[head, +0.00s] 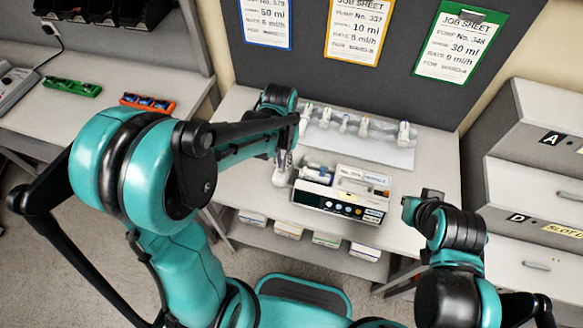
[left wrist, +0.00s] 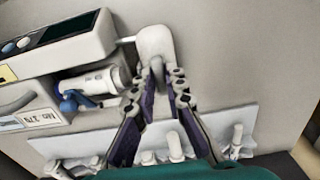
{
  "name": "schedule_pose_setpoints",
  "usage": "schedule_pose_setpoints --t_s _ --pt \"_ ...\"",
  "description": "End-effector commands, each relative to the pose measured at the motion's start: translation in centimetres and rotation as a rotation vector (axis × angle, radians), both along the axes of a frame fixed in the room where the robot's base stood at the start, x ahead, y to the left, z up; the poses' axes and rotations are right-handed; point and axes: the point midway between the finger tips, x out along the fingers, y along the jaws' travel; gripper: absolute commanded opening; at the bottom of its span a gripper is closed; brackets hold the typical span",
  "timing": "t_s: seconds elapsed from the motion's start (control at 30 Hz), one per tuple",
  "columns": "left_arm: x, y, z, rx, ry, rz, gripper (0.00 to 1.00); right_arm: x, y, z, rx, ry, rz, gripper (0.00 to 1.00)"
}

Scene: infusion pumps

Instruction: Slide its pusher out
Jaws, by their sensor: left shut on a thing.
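The infusion pump (head: 335,203), a white box with a dark front panel and round buttons, stands on the table. It also shows at the upper left of the left wrist view (left wrist: 58,45). Its white pusher (head: 281,177) sticks out at the pump's left end on a thin rod; in the left wrist view the pusher head (left wrist: 155,40) is a rounded block. My left gripper (left wrist: 165,72) is shut on the pusher, its dark fingers at its lower edge. A syringe (left wrist: 95,85) with a blue part lies in the pump, apart from the pusher head.
A clear tray (head: 375,150) with several syringes lies behind the pump. Job sheets (head: 358,30) hang on the dark board. Drawers (head: 540,185) stand at the right. Bare tabletop lies right of the pump; my right arm is near the table's front right.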

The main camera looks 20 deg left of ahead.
Motion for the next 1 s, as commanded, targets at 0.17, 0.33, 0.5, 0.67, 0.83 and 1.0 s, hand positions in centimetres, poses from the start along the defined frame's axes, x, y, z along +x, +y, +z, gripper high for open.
schedule_pose_setpoints --t_s 0.17,0.33,0.5,0.67,0.83,1.0 --pt "0.1 0.9 0.0 0.001 0.0 0.002 0.03 0.0 0.0 0.0 0.0 0.0 0.0 0.0" --pt "0.1 1.8 0.0 0.001 0.0 0.002 0.03 0.0 0.0 -0.1 0.0 0.0 0.0 0.0" --pt "0.1 2.7 0.0 0.001 0.0 0.002 0.03 0.0 0.0 -0.1 0.0 0.0 0.0 0.0" --pt "0.1 3.4 0.0 0.001 0.0 0.002 0.03 0.0 0.0 -0.1 0.0 0.0 0.0 0.0" --pt "0.2 4.3 0.0 0.001 0.0 0.002 0.03 0.0 0.0 -0.2 0.0 0.0 0.0 0.0" --pt "0.2 5.0 0.0 0.001 0.0 0.001 0.03 0.0 0.0 -0.2 0.0 0.0 0.0 0.0"
